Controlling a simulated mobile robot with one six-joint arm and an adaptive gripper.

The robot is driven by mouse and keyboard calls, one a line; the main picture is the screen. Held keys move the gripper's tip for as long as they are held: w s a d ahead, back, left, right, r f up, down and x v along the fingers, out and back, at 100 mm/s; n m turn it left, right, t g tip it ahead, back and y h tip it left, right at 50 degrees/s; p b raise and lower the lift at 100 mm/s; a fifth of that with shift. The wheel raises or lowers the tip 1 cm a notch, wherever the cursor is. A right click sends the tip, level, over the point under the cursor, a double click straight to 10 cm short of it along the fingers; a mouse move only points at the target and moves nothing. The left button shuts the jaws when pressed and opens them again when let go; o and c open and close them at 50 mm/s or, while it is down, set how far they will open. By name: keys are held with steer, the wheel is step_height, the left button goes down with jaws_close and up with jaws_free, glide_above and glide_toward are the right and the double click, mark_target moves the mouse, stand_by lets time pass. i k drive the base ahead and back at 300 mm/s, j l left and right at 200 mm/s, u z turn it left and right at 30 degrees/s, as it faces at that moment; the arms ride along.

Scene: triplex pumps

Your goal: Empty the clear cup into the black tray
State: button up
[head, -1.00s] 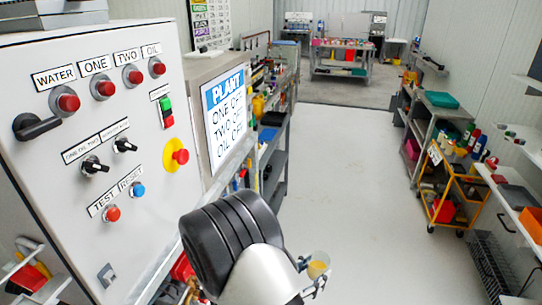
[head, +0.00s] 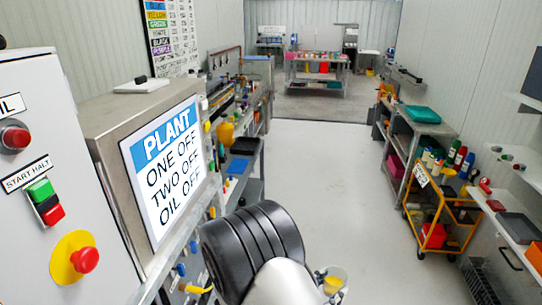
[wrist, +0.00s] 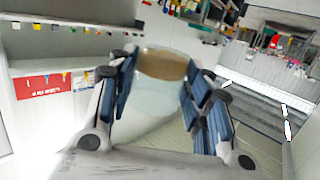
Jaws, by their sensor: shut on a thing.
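The clear cup (head: 334,276) holds yellowish contents and shows small beyond my arm in the head view. In the wrist view the cup (wrist: 150,108) sits between the two blue-padded fingers of my gripper (wrist: 163,98), with tan contents near its far end. My gripper (head: 333,287) is shut on the cup, partly hidden by my arm in the head view. A black tray (head: 245,146) lies on the left-hand bench in the head view, ahead of my gripper and apart from it.
A control cabinet (head: 40,120) and the PLANT screen (head: 165,165) stand close at left. A yellow cart (head: 440,205) and a white shelf with a dark grey tray (head: 520,226) are at right. The grey floor (head: 330,170) between is clear.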

mark_target(243, 146)
steer(key=i+z, duration=0.2)
steer(key=i, duration=1.95)
steer(key=i+u, duration=0.15)
steer(key=i, duration=0.3)
steer(key=i+l+u, duration=0.15)
steer(key=i, duration=0.25)
steer(key=i+l+u, duration=0.2)
steer(key=i, duration=0.25)
steer(key=i+l+u, duration=0.15)
steer(key=i, duration=0.25)
